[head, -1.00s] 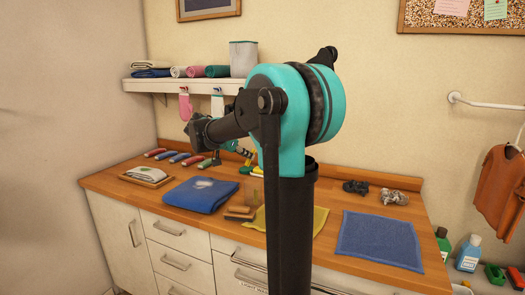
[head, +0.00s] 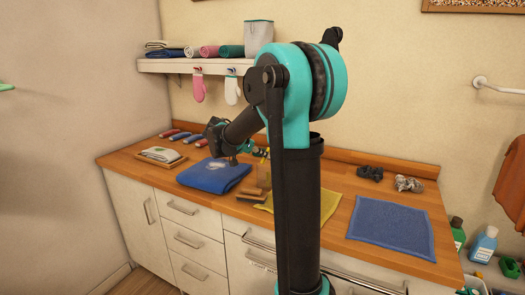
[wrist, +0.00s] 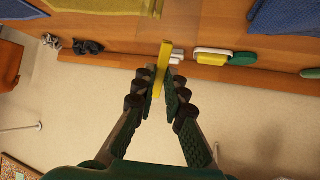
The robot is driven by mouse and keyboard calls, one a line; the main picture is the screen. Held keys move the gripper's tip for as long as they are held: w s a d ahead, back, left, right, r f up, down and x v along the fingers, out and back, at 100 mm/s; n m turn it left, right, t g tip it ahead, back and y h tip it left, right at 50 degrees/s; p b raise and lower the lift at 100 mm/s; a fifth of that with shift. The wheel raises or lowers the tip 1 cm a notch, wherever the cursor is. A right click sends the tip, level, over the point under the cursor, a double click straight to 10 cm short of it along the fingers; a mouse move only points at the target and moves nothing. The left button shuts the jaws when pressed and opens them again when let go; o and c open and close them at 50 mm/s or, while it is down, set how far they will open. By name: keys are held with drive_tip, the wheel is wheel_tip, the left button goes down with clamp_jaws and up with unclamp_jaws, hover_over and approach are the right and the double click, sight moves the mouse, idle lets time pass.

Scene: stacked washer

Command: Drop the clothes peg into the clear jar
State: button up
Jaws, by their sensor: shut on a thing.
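The clothes peg (wrist: 161,68) is yellow and sits upright in the wrist view between the fingertips. My gripper (wrist: 160,88) is shut on it, and the peg sticks out beyond the tips. In the head view my gripper (head: 243,150) is above the counter, near the folded blue towel, partly hidden by my own arm. The clear jar (wrist: 184,22) shows only as a faint see-through shape at the top of the wrist view, past the peg's end. In the head view a see-through brownish shape (head: 263,174) below the gripper seems to be the jar.
The wooden counter (head: 334,205) holds a folded blue towel (head: 214,176), a yellow cloth (head: 333,200), a blue mat (head: 391,226) and dark bundles (head: 370,172). A shelf (head: 190,66) with rolled towels hangs above at the back. Bare counter lies between the cloth and mat.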

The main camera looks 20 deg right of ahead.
drive_tip(key=o, duration=0.8)
drive_tip(key=v, duration=1.2)
